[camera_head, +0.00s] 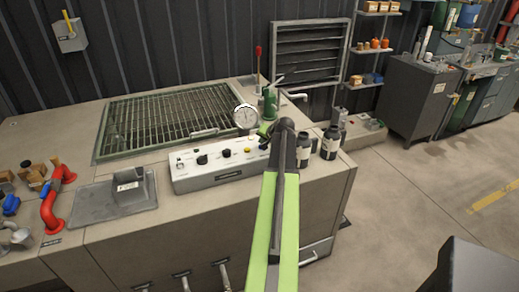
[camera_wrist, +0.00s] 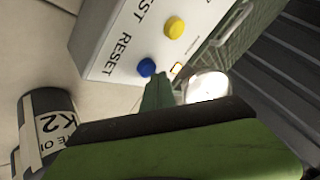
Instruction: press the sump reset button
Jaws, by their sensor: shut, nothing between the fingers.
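The control box (camera_head: 222,175) stands on the bench top, with its sloped face up. In the wrist view its face (camera_wrist: 112,45) carries the words TEST and RESET. A blue button (camera_wrist: 147,67) sits beside RESET, and a yellow button (camera_wrist: 174,27) is by TEST. The yellow button also shows in the head view (camera_head: 248,150). My gripper (camera_wrist: 158,82) is shut and empty, its green fingertips just beside the blue button. I cannot tell whether they touch it. In the head view my gripper (camera_head: 266,130) is over the box's right end, and the blue button is hidden.
Two dark bottles (camera_head: 330,142) stand right of the box; one with a K2 label (camera_wrist: 55,122) is close in the wrist view. A red pipe (camera_head: 52,205) is left.

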